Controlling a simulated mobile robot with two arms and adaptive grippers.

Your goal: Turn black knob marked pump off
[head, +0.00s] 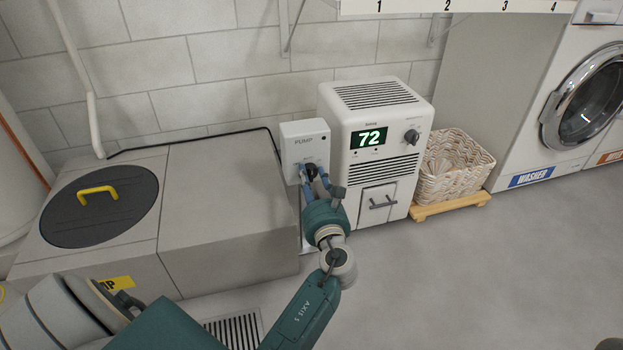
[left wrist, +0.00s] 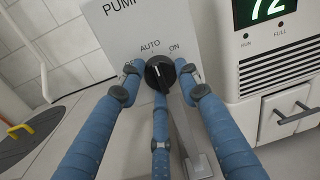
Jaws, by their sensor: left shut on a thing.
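The white pump box (head: 305,143), labelled PUMP, stands on a post between the grey pit cover and the dehumidifier. Its black knob (left wrist: 159,73) is on the front face, below the words AUTO and ON. A pale line on the knob points roughly up, toward AUTO. My left gripper (left wrist: 158,80) has blue fingers closed around the knob, with fingertips at its left, right and underside. The label left of AUTO is mostly hidden by a finger. In the head view the left gripper (head: 314,178) largely covers the knob.
A white dehumidifier (head: 361,150) reading 72 stands close at the right of the box. Beyond it are a wicker basket (head: 456,165) and a washer (head: 585,95). A round black lid (head: 100,207) with a yellow handle lies at left. Floor at right is clear.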

